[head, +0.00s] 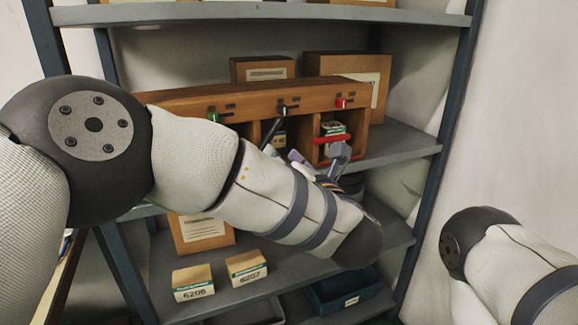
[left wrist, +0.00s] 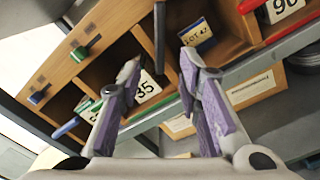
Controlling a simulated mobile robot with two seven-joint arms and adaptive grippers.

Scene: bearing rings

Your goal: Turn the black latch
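The black latch (head: 283,107) is a small dark handle on the front rail of a wooden compartment box (head: 248,100). A dark tilted bar (head: 271,130) shows below it at the middle compartment. In the left wrist view this black bar (left wrist: 159,38) appears between and beyond my fingertips; contact cannot be told. My left gripper (head: 318,160) is in front of the compartments, below and right of the latch, partly hidden by my forearm. Its purple-padded fingers (left wrist: 160,62) are apart with nothing held. My right gripper is out of view.
A red latch (head: 341,102) and a green latch (head: 213,116) flank the black one. A red bar (head: 331,139) crosses the right compartment. A dark shelf post (head: 440,150) is at right.

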